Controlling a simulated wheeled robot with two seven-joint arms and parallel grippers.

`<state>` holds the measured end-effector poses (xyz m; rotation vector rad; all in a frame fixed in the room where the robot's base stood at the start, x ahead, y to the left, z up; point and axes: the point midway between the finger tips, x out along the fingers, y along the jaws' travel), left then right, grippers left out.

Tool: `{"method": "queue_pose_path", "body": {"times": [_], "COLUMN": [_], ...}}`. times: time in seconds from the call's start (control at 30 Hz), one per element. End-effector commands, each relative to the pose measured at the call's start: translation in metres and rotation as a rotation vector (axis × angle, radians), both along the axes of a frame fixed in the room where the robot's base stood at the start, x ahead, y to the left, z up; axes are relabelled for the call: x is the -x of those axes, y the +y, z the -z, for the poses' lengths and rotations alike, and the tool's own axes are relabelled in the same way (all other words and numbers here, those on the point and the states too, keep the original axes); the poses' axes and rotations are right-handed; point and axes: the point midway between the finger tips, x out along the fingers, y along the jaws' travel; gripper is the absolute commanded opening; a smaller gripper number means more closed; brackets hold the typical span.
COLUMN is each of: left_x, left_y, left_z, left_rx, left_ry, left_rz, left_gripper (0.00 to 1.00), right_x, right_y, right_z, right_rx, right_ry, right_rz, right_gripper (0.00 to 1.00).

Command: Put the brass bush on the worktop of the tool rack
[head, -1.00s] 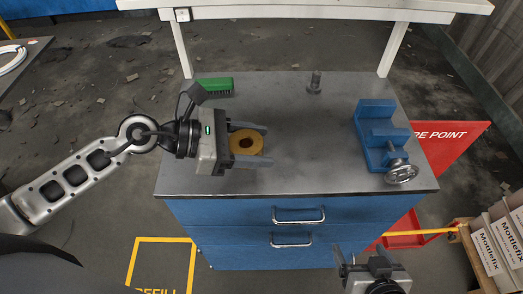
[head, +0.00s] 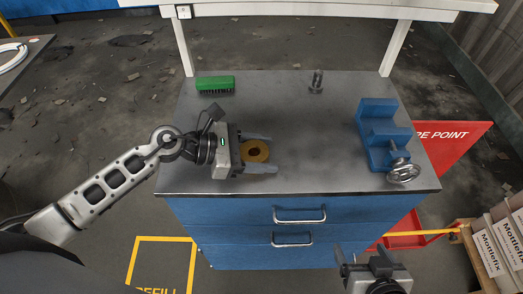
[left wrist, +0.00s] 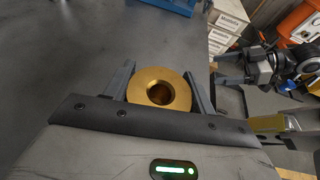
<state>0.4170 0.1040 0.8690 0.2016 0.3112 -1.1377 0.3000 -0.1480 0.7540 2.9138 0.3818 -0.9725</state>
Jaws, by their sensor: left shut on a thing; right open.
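The brass bush (head: 263,156) is a thick gold ring with a central hole. My left gripper (head: 274,153) is shut on it, with one finger on each side, over the left part of the tool rack's grey worktop (head: 310,150). In the left wrist view the bush (left wrist: 158,76) sits between the two fingers with its hole facing the camera. I cannot tell whether its underside touches the worktop. My right gripper (head: 352,252) is open and empty, low in front of the blue drawers.
A green brush (head: 215,83) lies at the worktop's back left. A small metal part (head: 316,82) stands at the back, and a blue vice (head: 383,135) is at the right. The worktop's middle is clear. White shelf legs (head: 394,48) rise behind.

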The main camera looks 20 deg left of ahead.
Motion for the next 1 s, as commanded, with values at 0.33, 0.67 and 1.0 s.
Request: {"method": "queue_pose_path", "body": {"times": [0.33, 0.67, 1.0], "left_x": [0.000, 0.014, 0.040], "left_y": [0.000, 0.030, 0.088], "left_z": [0.001, -0.010, -0.034], "left_rx": [0.000, -0.007, -0.004], "left_ry": [0.000, 0.000, 0.003], "left_rz": [0.000, 0.001, -0.002], "left_gripper": [0.77, 0.77, 0.77], "right_x": [0.002, 0.002, 0.000], "right_y": [0.000, 0.000, 0.003], "right_z": [0.001, 0.007, 0.011], "right_rx": [-0.001, -0.001, -0.010], "right_ry": [0.003, 0.003, 0.001], "right_rz": [0.000, 0.000, -0.003], "right_gripper": [0.81, 0.81, 0.81]}}
